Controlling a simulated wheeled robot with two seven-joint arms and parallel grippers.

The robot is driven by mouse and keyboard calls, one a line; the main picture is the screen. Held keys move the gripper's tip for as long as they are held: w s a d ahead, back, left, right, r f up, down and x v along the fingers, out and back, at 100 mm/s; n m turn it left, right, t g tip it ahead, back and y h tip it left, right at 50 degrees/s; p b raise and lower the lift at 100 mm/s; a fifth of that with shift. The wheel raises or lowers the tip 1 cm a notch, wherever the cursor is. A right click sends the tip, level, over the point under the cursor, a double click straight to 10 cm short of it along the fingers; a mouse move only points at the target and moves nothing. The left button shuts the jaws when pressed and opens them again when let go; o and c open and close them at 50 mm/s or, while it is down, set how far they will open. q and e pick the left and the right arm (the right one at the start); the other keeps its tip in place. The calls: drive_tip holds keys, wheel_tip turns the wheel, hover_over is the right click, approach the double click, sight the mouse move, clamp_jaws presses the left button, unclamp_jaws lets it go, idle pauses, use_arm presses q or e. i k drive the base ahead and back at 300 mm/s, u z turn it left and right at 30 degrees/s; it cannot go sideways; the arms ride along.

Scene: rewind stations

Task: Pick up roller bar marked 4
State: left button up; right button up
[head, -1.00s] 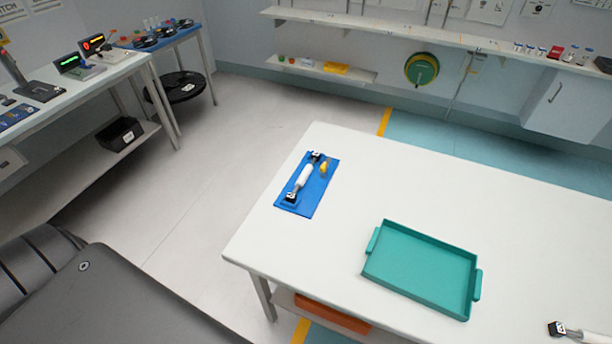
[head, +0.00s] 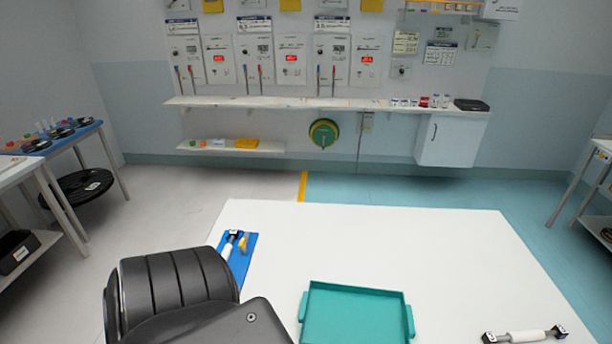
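One roller bar (head: 228,249) with a white middle and black ends lies on a blue mat (head: 243,262) at the left of the white table (head: 390,240); my dark arm link hides part of both. A second roller bar (head: 527,336), white with dark end blocks, lies near the table's front right corner. I cannot read a number on either bar. Neither of my grippers shows.
A teal tray (head: 355,318) sits at the table's front middle, cut by the frame. A wall shelf (head: 320,103) and white cabinet (head: 449,139) are beyond.

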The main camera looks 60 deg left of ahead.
sight(235, 235)
drive_tip(key=z, duration=1.15)
drive_tip(key=k, duration=2.6)
drive_tip(key=u, duration=1.3)
drive_tip(key=i, duration=1)
